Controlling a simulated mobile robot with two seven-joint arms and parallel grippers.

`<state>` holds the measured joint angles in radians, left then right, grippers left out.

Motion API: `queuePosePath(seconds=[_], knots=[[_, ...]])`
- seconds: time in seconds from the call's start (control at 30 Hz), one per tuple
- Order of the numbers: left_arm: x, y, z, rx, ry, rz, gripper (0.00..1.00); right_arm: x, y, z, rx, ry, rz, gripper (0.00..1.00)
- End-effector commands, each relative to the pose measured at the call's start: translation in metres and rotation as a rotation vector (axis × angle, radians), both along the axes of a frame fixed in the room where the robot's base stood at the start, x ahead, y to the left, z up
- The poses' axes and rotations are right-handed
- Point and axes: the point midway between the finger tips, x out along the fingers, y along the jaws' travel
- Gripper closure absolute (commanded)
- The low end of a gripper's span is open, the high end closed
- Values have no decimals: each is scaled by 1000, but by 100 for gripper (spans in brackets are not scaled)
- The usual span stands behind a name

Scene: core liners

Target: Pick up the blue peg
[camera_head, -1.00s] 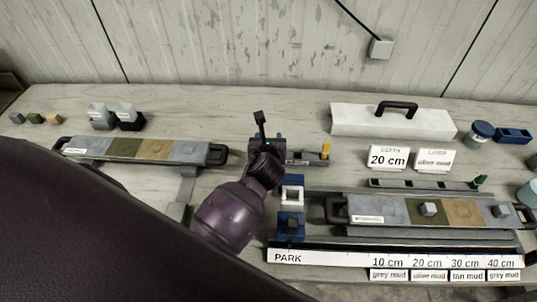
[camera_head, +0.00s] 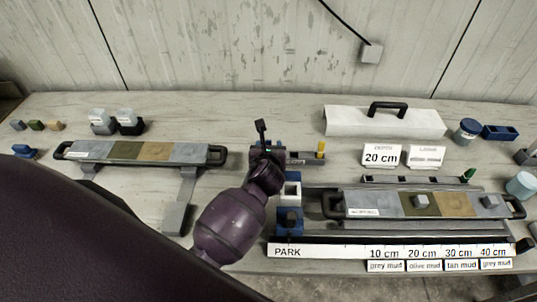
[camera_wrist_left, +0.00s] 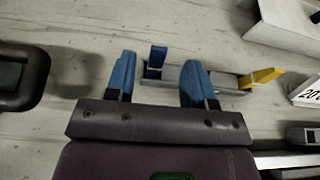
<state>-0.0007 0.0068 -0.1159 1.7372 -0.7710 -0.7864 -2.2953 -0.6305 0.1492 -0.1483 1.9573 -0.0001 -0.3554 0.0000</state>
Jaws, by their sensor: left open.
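The blue peg (camera_wrist_left: 155,62) stands upright at the left end of a small grey rack (camera_wrist_left: 222,80) in the left wrist view. A yellow peg (camera_wrist_left: 261,77) is at the rack's right end; it also shows in the head view (camera_head: 320,148). My left gripper (camera_wrist_left: 160,70) is open. In the wrist view, its two blue-tipped fingers appear either side of the blue peg, with visible gaps. Contact and depth cannot be judged. In the head view, my left gripper (camera_head: 268,148) covers the rack's left end, so the blue peg is not clearly visible there. My right gripper is not in view.
A core tray (camera_head: 150,152) lies left and another (camera_head: 375,206) right. A green peg (camera_head: 469,174) stands in a rear rack. Blue and white blocks (camera_head: 291,190) sit close to my arm. A white handled cover (camera_head: 360,122) and a depth sign (camera_head: 381,156) stand behind.

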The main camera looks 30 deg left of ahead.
Motion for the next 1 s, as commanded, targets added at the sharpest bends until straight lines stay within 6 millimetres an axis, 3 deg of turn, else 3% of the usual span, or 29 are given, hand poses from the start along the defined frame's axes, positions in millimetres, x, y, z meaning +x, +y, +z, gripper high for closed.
queuePosePath(seconds=[0.23, 0.47, 0.8, 1.0], knots=[[21, 10, -8, -2, -1, 0, 51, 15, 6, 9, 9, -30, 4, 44], [44, 22, -19, -1, -1, -1, 51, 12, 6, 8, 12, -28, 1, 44], [48, 25, -21, -1, 1, -1, 51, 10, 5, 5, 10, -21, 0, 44], [48, 25, -21, 0, 0, -1, 82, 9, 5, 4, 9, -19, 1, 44]])
